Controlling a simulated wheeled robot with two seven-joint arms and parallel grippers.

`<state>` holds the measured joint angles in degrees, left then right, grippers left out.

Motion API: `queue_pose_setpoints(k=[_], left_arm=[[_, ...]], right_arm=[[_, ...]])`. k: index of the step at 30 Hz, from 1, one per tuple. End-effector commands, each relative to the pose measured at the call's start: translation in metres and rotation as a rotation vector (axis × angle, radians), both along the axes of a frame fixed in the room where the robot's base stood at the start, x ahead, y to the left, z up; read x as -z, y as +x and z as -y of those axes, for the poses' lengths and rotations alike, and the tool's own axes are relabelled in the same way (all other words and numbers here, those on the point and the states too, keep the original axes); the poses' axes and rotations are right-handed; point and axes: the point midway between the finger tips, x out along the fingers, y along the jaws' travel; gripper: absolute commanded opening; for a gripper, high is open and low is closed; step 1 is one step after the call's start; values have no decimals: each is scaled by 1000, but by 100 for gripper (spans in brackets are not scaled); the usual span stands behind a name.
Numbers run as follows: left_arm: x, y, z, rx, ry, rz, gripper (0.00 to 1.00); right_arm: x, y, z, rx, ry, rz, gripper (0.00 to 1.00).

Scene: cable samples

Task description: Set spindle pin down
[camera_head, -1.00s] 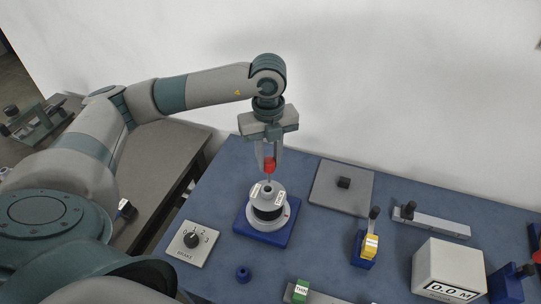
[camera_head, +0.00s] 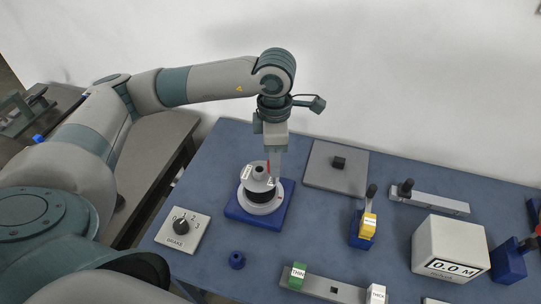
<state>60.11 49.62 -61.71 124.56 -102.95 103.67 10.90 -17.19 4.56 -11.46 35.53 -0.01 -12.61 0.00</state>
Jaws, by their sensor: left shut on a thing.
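My left gripper (camera_head: 274,176) points down just right of and behind the top of the spool (camera_head: 262,194). Its fingers are shut on the spindle pin (camera_head: 268,166), which shows only as a thin red sliver beside the fingers. The pin's shaft is hidden or too small to tell, so I cannot tell whether its tip is in the spool. The grey and black spool, with white labels, sits upright on a blue square base (camera_head: 238,213). My right gripper is not in view.

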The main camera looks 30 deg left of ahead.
Motion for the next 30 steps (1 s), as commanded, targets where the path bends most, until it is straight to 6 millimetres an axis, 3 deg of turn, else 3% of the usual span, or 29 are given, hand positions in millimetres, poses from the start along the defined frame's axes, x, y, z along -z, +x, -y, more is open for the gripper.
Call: queue_pose_setpoints(k=[24, 30], left_arm=[[36, -22, 38, 1614, 3, 14, 0], [41, -27, 44, 1937, 5, 15, 0]], right_arm=[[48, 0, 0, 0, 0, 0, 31], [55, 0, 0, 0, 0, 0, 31]])
